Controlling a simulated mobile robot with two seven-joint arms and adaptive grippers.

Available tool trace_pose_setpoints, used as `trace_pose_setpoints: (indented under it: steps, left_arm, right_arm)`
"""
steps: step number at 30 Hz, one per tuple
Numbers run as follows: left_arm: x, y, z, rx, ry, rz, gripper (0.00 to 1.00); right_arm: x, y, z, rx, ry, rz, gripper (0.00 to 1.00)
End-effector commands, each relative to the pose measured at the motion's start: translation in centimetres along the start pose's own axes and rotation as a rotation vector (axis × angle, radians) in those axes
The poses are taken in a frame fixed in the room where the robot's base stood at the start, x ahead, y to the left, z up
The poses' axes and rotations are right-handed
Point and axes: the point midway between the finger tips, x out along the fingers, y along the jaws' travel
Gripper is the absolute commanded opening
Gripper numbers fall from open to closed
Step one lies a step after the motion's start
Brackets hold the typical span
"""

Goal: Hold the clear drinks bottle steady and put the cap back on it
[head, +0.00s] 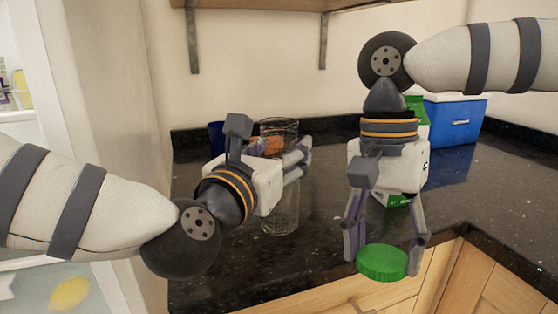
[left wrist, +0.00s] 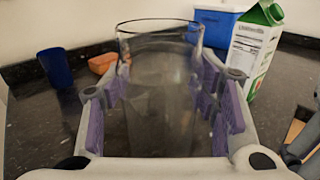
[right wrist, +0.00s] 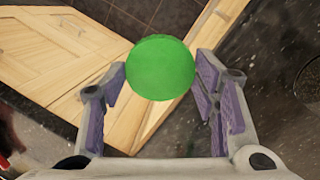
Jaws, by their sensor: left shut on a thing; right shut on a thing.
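The clear drinks bottle (head: 281,215) stands upright on the dark counter, with its wide rim open at the top. My left gripper (head: 296,158) is shut around its side, and in the left wrist view the bottle (left wrist: 165,100) is between the purple pads. The round green cap (head: 382,262) is in my right gripper (head: 385,247), which points down and is shut on it. In the head view the cap is to the right of the bottle and lower in the picture. It also shows between the fingertips in the right wrist view (right wrist: 160,68).
A blue box with a white lid (head: 453,122) and a green and white carton (head: 416,120) stand behind my right gripper. A blue cup (left wrist: 56,68) and an orange-brown item (left wrist: 102,63) are behind the bottle. Wooden cupboard fronts (head: 440,280) lie below the counter edge.

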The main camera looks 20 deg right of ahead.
Motion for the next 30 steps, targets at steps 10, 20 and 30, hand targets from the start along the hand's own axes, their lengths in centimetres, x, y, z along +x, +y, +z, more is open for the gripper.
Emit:
trace_pose_setpoints:
  steps: [10, 20, 30]
  left_arm:
    - [-3.5, -1.2, 7.7, 0.007, -0.016, -0.001, 0.15]
    - [-11.0, -3.7, 12.0, 0.007, -0.011, -0.002, 0.15]
    - [-13.4, -4.4, 12.8, 0.002, -0.005, 0.000, 0.15]
  right_arm:
    - [-3.0, 0.9, 0.6, 0.000, 0.028, -0.045, 0.43]
    - [-5.9, 2.0, 1.2, 0.000, 0.057, -0.093, 0.43]
    - [-6.7, 2.4, 1.4, 0.000, 0.066, -0.108, 0.43]
